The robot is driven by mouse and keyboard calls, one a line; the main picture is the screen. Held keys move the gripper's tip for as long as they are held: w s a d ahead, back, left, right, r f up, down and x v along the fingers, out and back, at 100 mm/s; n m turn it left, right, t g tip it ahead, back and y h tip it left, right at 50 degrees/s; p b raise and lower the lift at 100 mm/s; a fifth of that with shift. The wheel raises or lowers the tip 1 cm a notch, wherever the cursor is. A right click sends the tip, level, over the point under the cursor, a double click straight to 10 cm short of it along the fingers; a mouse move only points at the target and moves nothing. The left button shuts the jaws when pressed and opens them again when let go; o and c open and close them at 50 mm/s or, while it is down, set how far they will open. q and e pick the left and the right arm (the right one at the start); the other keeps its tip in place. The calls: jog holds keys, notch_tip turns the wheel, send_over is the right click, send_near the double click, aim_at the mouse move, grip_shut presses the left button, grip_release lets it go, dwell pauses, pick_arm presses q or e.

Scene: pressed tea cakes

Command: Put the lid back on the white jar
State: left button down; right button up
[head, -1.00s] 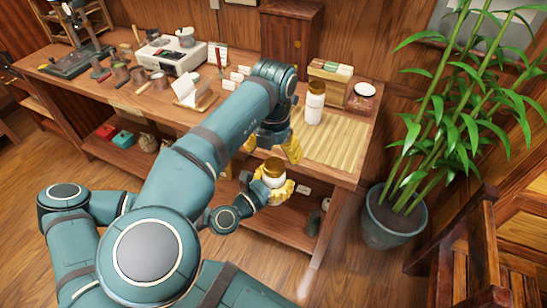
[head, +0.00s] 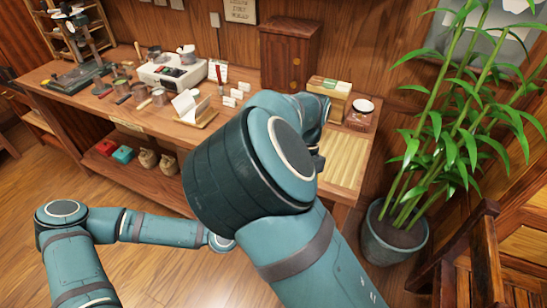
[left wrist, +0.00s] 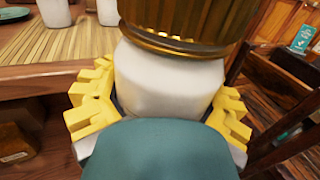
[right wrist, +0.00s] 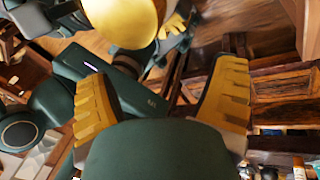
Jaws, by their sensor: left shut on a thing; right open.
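My left gripper (left wrist: 160,105) is shut on the white jar (left wrist: 168,80), with yellow fingers on both sides of its body. The ribbed gold-brown lid (left wrist: 190,18) sits on top of the jar in the left wrist view; whether it is fully seated I cannot tell. In the right wrist view the round gold top of the lid (right wrist: 120,20) shows beyond the fingers of my right gripper (right wrist: 162,82), which is open and empty. In the head view the large upper arm hides the jar, the lid and both grippers.
A slatted mat (head: 345,160) lies at the bench's right end; two white containers (left wrist: 55,12) stand on it in the left wrist view. A box (head: 329,90) and a small jar (head: 360,113) stand behind it. A potted bamboo (head: 395,235) stands right of the bench.

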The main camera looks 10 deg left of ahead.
jog(key=a+r+n, duration=0.1)
jog(key=n, duration=1)
jog(key=r+n+t+h, duration=0.1)
jog(key=r+n, duration=0.1)
jog(key=n, duration=0.8)
jog(key=w+a+r+n+t, duration=0.1)
jog(key=n, duration=1)
jog(key=shift+a+r+n, duration=0.3)
jog(key=shift+a+r, duration=0.05)
jog(key=n, duration=0.1)
jog(key=a+n, duration=0.1)
jog(key=r+n+t, duration=0.1)
jog(key=n, duration=0.1)
jog(key=shift+w+a, duration=0.15)
jog(key=shift+w, duration=0.15)
jog(key=n, duration=0.1)
jog(key=a+r+n, duration=0.1)
jog(key=n, duration=0.1)
jog(key=n+t, duration=0.1)
jog(key=shift+w+a+r+n, duration=0.2)
jog(key=shift+w+n, duration=0.1)
jog(key=shift+f, duration=0.1)
